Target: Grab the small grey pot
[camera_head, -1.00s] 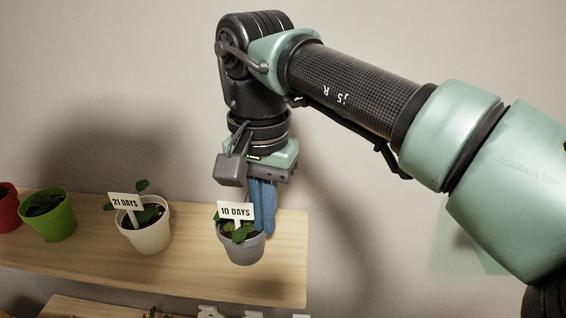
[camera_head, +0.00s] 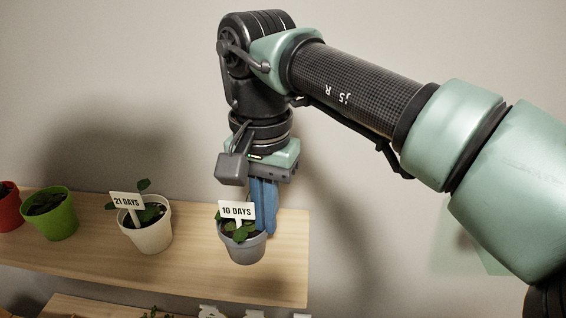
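The small grey pot (camera_head: 245,250) stands upright near the right end of the wooden shelf (camera_head: 190,272). It holds a small green plant and a white "10 DAYS" tag (camera_head: 237,211). My gripper (camera_head: 268,230) points straight down at the pot, its blue fingers reaching the pot's right rim. The fingers overlap each other in this view, so I cannot tell the gap between them or whether they grip the rim.
A white pot (camera_head: 148,236) with a "21 DAYS" tag stands left of the grey pot. A green pot (camera_head: 55,222) and a red pot (camera_head: 8,214) are farther left. The shelf is bare right of the grey pot. A lower shelf (camera_head: 80,306) shows at the bottom.

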